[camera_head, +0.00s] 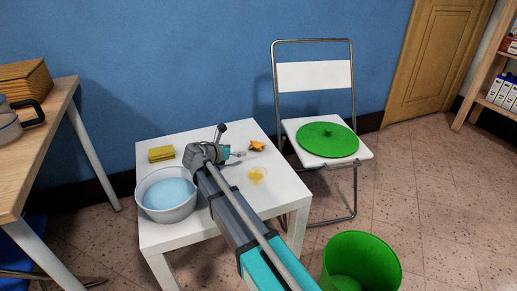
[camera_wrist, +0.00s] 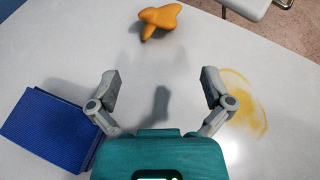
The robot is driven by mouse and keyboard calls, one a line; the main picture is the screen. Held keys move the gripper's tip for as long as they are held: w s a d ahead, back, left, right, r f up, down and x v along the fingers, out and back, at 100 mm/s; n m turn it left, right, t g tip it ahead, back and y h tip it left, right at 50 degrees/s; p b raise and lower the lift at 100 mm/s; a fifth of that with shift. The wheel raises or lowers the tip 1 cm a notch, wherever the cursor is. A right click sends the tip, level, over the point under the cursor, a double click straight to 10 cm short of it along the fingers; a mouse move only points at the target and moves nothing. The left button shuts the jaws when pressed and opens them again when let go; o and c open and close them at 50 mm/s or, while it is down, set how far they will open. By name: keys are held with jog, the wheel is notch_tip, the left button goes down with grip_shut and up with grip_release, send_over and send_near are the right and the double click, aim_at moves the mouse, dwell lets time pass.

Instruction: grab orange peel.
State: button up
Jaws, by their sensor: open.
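The orange peel (camera_head: 257,146) lies on the white table (camera_head: 215,139), near its right edge in the head view. In the wrist view the orange peel (camera_wrist: 159,20) is at the top, ahead of the fingers and apart from them. My gripper (camera_wrist: 160,88) is open, with nothing between its fingers. It is above the table, to the left of the peel in the head view (camera_head: 240,153).
A yellow stain (camera_head: 257,175) is on the table. A green bin (camera_head: 361,262) and a chair with a green lid (camera_head: 327,139) stand at the right.

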aim_at(253, 147)
jog(key=shift+b+x, duration=0.75)
jog(key=shift+x, duration=1.9)
jog(key=shift+f, duration=0.1)
jog(key=shift+b+x, duration=0.95)
jog(key=shift+x, duration=1.05)
jog(key=shift+w+d+f, duration=0.3)
jog(key=shift+w, duration=0.1)
jog(key=c, duration=0.9)
